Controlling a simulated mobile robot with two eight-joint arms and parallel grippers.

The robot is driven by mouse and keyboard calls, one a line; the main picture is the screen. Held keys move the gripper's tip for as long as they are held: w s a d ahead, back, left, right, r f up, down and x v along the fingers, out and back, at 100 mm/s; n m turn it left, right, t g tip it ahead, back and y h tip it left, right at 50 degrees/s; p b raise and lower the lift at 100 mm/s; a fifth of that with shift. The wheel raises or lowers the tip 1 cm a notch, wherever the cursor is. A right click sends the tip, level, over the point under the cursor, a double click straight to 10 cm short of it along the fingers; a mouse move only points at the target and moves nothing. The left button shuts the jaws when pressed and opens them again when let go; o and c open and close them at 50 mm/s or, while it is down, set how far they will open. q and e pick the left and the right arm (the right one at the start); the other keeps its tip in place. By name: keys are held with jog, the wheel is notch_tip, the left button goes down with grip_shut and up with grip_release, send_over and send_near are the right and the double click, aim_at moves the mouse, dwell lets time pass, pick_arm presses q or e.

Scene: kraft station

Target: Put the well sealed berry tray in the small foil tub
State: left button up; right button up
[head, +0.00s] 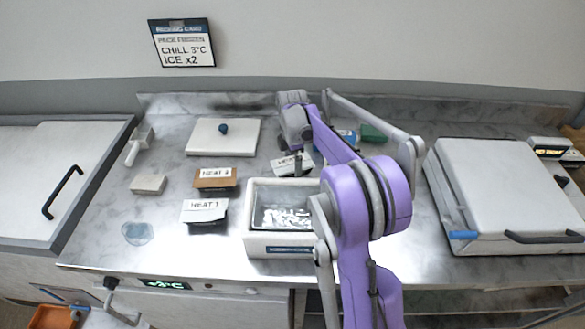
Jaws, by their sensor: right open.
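No tray can be told as the well sealed berry tray, and no tub can be told for certain as the small foil tub. A brown pack labelled HEAT 4 (215,179) and a dark pack labelled HEAT 1 (205,210) lie left of centre. A third pack with a HEAT label (288,167) lies behind the white bin, partly hidden by my right arm. My right gripper (298,162) is open, pointing down close to this third pack; contact cannot be told. My left gripper is not in view.
A white bin (254,222) with shiny contents stands at front centre, partly behind my right arm. A white lidded panel (223,138), a beige block (149,184) and a blue puddle-like patch (137,232) lie left. A large lidded box (500,185) stands right. The front-left counter is mostly clear.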

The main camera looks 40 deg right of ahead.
jog(key=c, duration=1.4)
